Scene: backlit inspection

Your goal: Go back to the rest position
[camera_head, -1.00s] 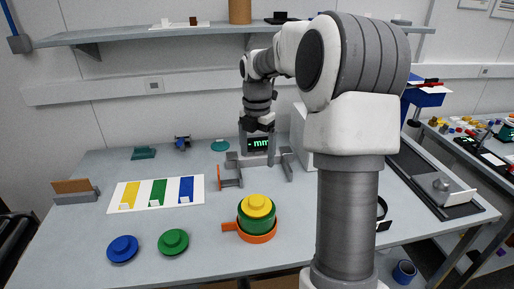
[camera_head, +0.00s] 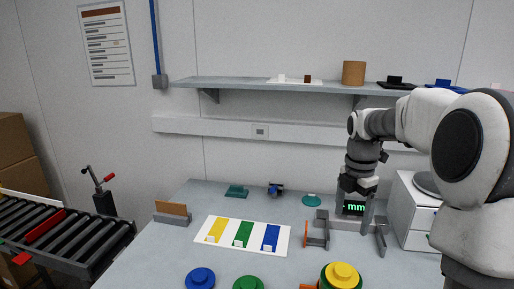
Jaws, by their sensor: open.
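My gripper (camera_head: 343,231) is at the right of the view, at the end of my raised arm. It points down over the back right of the grey table (camera_head: 155,255). Its fingers are spread apart, with nothing seen between them. The front right of the table is hidden by my arm and the picture edge.
A white board (camera_head: 214,224) with yellow, green and blue strips lies left of my gripper. Blue (camera_head: 200,279) and green (camera_head: 248,284) discs and a yellow-topped stack (camera_head: 342,274) are in front. A shelf (camera_head: 240,88) runs above, and a roller conveyor (camera_head: 48,240) stands left.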

